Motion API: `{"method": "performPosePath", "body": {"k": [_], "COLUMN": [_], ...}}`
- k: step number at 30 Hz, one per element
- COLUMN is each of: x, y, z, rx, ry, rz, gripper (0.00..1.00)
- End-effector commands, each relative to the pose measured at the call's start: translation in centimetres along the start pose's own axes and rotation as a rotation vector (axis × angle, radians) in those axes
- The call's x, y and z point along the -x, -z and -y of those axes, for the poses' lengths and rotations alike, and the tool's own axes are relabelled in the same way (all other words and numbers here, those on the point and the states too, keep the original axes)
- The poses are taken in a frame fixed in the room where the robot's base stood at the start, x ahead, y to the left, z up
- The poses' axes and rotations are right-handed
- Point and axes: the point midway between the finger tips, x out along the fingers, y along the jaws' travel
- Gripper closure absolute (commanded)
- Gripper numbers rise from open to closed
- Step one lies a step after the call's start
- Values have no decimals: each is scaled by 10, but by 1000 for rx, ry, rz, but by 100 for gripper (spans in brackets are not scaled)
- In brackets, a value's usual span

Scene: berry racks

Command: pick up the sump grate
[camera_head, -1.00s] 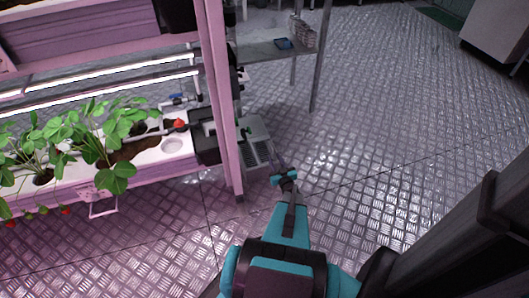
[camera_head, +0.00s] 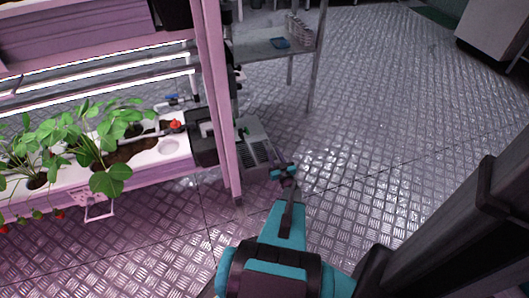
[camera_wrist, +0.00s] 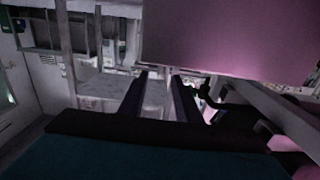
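A grey box (camera_head: 248,132) stands on the floor just right of the pink rack post. A slotted panel (camera_head: 259,153), which looks like the sump grate, shows on its near side. My gripper (camera_head: 284,170) is right of and slightly below this panel in the head view; I cannot tell whether it touches. In the wrist view, the two dark fingers of my gripper (camera_wrist: 160,76) stand apart with a pale gap between them. Nothing is clearly held. The grate is not clearly recognisable in the dark wrist view.
The pink rack (camera_head: 222,120) with strawberry plants (camera_head: 105,150) stands left, close to my gripper. A metal table (camera_head: 265,47) with a blue item stands behind. The metal floor (camera_head: 390,130) to the right is mostly clear.

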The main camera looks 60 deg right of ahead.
Motion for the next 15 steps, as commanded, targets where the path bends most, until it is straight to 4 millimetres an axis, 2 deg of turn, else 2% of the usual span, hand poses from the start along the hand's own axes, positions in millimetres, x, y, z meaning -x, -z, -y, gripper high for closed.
{"method": "performPosePath", "body": {"k": [3,9,15], "x": [-20,-44,-52], "y": [-2,-2,0], "z": [0,0,-1], "rx": [1,0,0], "ry": [1,1,-1], "rz": [-2,-1,0], "gripper": [70,70,70]}}
